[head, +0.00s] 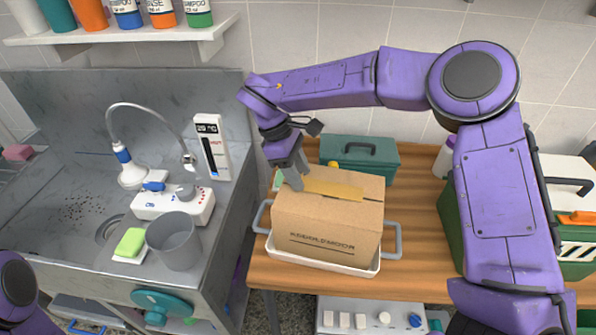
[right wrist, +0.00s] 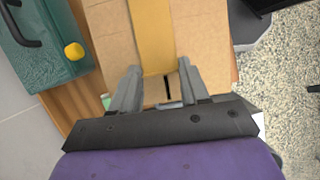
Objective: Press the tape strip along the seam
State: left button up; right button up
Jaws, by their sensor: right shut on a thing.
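A brown cardboard box (head: 330,222) stands upright in a white tray (head: 325,264) with grey handles on the wooden table. A yellow-tan tape strip (head: 338,190) lies along the middle of the box's top, and it also shows in the right wrist view (right wrist: 152,36). A short dark piece of the seam (head: 372,199) shows past the strip's right end; another piece shows between my fingers in the right wrist view (right wrist: 168,85). My left gripper is out of view.
A green toolbox (head: 358,154) stands behind the box. A white bottle (head: 443,160) and a green case (head: 573,236) are to the right. A metal sink counter (head: 75,225) with a grey bucket (head: 176,243) is at the left. Table to the box's right is clear.

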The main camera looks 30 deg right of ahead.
jog(key=shift+f+b, duration=0.3)
dwell(0.5)
jog(key=o, duration=1.3)
jog(key=shift+c, duration=0.2)
jog(key=shift+r+p, duration=1.3)
jog(key=shift+r, duration=1.25)
